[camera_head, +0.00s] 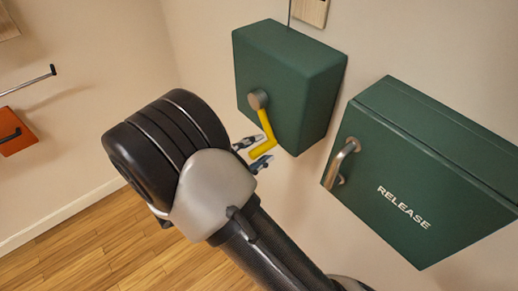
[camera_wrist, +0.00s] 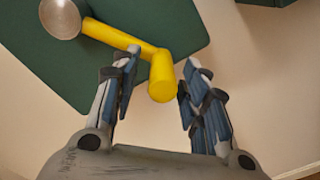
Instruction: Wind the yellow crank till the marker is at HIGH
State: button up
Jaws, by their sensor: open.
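The yellow crank (camera_head: 266,128) sticks out from a grey hub on the front of a green box (camera_head: 310,80). Its arm hangs down and slightly right, ending in a handle that points out from the box. In the wrist view the crank handle (camera_wrist: 162,78) lies between the two fingers of my gripper (camera_wrist: 155,95), with gaps showing on both sides. My gripper (camera_head: 257,152) is open around the handle, not closed on it. The marker and the HIGH label do not show in either view.
A second green box (camera_head: 440,170) marked RELEASE, with a metal handle (camera_head: 342,160), is on the wall to the right. A wooden piece (camera_head: 312,10) is above the crank box. An orange object (camera_head: 17,132) and a dark rod (camera_head: 30,81) are at the far left.

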jog(key=v, duration=1.1)
